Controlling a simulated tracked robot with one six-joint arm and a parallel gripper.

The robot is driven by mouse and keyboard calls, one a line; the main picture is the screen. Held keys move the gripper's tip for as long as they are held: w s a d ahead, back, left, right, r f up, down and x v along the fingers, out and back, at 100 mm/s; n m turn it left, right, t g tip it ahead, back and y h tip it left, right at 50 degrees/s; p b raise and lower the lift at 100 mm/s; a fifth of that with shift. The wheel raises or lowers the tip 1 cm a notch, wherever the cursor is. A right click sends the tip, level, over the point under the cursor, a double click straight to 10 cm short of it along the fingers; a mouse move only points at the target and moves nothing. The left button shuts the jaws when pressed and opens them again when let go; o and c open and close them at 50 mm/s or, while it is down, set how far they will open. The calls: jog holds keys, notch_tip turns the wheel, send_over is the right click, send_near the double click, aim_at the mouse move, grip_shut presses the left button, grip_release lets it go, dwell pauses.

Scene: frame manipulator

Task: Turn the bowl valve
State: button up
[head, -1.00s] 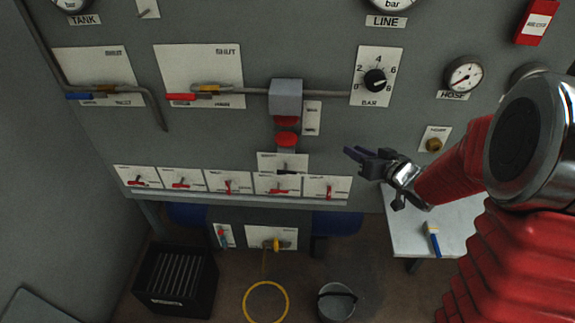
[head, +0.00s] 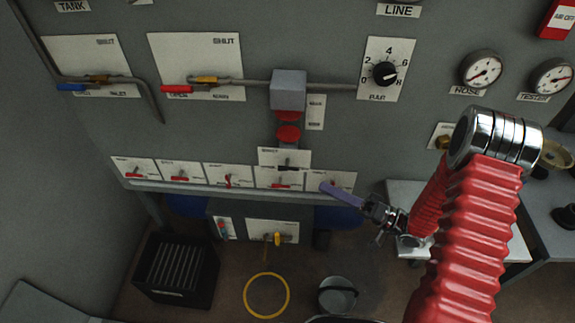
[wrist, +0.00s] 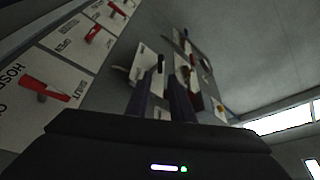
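Which valve is the bowl valve I cannot tell, because the small labels are not legible. A row of small red-handled valves on white plates (head: 228,174) runs along the bottom of the grey panel. The rightmost has a red handle (wrist: 47,92) on a plate that reads HOSE and SHUT in the wrist view. A yellow-handled valve (head: 277,239) sits on a lower plate below the row. My gripper (head: 328,187) is in front of the right end of the row, with its fingertips over the rightmost plate. The fingers (wrist: 166,92) stand slightly apart with nothing visible between them.
Larger blue (head: 72,87) and red (head: 177,89) levers and a round knob (head: 385,74) are higher on the panel. A ledge (head: 235,191) runs under the row. A black crate (head: 163,294), yellow hoop (head: 267,296) and bucket (head: 337,296) are on the floor.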

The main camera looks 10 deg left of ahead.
aim_at(286, 169)
jog(key=shift+r, duration=0.1)
dwell(0.3)
jog(key=x, duration=1.3)
jog(key=shift+w+a, duration=0.2)
jog(key=shift+a, duration=0.05)
jog(key=shift+c, duration=0.3)
grip_shut()
